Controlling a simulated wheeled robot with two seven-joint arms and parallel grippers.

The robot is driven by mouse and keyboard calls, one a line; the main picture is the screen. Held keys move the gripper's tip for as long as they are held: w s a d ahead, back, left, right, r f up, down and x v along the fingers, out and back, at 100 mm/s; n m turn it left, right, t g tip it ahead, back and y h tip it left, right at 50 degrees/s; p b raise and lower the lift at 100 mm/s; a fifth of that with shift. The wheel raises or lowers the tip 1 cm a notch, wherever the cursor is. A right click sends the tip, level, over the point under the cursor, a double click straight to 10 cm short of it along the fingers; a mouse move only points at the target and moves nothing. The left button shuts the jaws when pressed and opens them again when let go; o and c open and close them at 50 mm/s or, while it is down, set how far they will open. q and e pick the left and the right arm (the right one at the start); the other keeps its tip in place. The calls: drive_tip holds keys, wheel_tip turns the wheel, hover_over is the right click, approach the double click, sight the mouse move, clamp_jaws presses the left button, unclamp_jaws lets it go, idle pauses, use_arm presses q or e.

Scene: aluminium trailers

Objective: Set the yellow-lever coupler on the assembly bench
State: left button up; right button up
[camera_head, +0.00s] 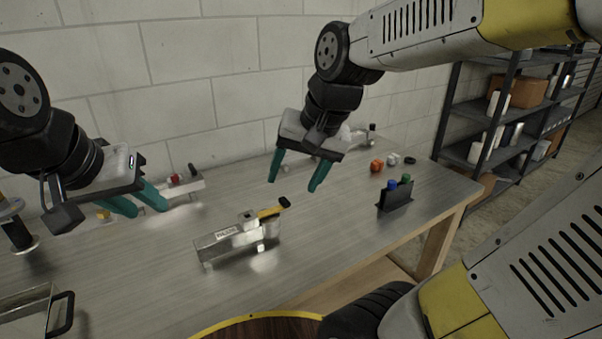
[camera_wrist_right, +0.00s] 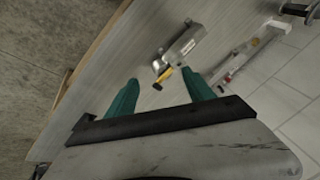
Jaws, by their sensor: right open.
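The yellow-lever coupler (camera_head: 238,241), a silver metal piece with a yellow lever ending in a dark grip, stands on the metal-topped bench (camera_head: 330,235) near its front middle. It also shows in the right wrist view (camera_wrist_right: 182,47), between and beyond the fingertips. My right gripper (camera_head: 293,184) is open and empty, above the bench, behind and to the right of the coupler. My left gripper (camera_head: 150,207) is to the left of the coupler, with its two teal fingers apart and nothing seen between them.
A similar coupler with a red part (camera_head: 180,185) stands behind my left gripper, and another (camera_head: 362,134) near the wall. Orange, white and green small parts (camera_head: 391,161) lie at the right. A black holder (camera_head: 395,198) has blue and green tops. Shelves (camera_head: 500,110) stand beyond.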

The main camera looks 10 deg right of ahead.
drive_tip(key=s+n, duration=0.1)
drive_tip(key=s+d+r+n+t, duration=0.1)
drive_tip(key=s, duration=0.1)
drive_tip(key=s+d+n+t, duration=0.1)
drive_tip(key=s, duration=0.1)
drive_tip(key=shift+d+r+h, duration=0.25)
drive_tip(key=shift+h, duration=0.05)
